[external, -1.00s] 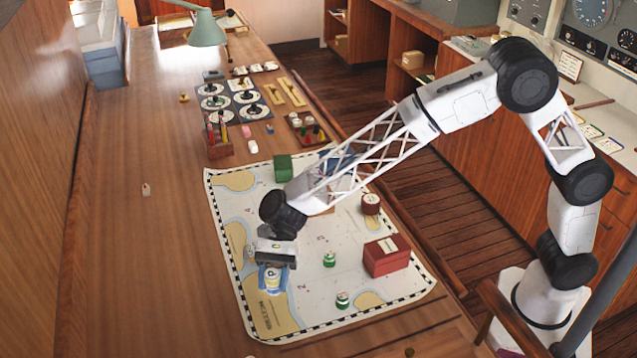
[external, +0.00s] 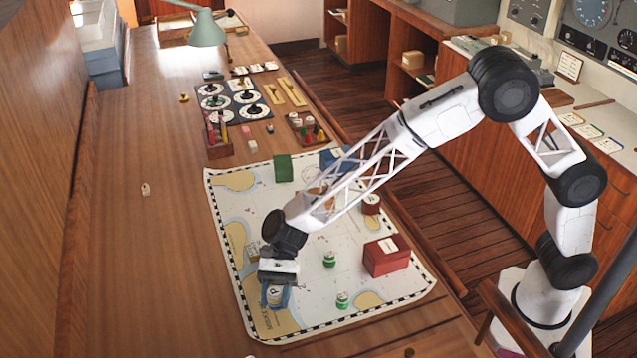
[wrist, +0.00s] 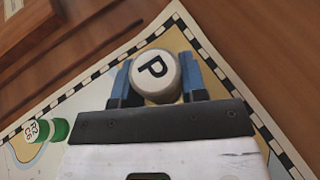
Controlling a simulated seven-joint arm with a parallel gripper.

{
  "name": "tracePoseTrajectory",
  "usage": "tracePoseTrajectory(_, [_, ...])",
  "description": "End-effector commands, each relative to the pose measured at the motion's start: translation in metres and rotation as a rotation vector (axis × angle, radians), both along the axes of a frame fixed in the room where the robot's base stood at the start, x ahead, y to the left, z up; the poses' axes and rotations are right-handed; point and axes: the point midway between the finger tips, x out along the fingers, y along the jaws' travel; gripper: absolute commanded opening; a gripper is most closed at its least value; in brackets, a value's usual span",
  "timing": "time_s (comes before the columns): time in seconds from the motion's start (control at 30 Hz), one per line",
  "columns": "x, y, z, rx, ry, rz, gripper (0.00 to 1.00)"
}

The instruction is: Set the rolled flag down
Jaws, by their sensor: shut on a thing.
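The rolled flag (wrist: 156,74) is a short upright roll with a pale end marked "P". In the external view it shows white and yellowish (external: 274,295) between my fingers. My gripper (wrist: 156,82) has its blue fingers on either side of the roll and is shut on it. In the external view my gripper (external: 275,296) is over the tan corner area of the sea chart (external: 300,262), near its lower left edge. I cannot tell whether the roll's underside touches the chart.
Two green-and-white rolls (external: 329,259) (external: 342,300) stand on the chart to the right. A red box (external: 386,256), a dark red round container (external: 371,204), a green block (external: 283,168) and a blue box (external: 336,158) are farther off. Bare wooden table (external: 150,270) lies left.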

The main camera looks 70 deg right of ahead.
Motion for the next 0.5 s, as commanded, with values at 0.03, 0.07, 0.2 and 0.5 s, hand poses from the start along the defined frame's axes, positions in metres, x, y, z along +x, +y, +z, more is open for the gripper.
tracePoseTrajectory(0.03, [0.0,0.0,-0.006,-0.001,0.002,0.0,0.16])
tracePoseTrajectory(0.07, [0.0,0.0,-0.009,0.0,0.001,0.001,0.16])
tracePoseTrajectory(0.2, [0.0,0.0,-0.018,0.0,0.0,0.0,0.16])
tracePoseTrajectory(0.5, [0.0,0.0,-0.018,0.0,0.0,0.0,0.16])
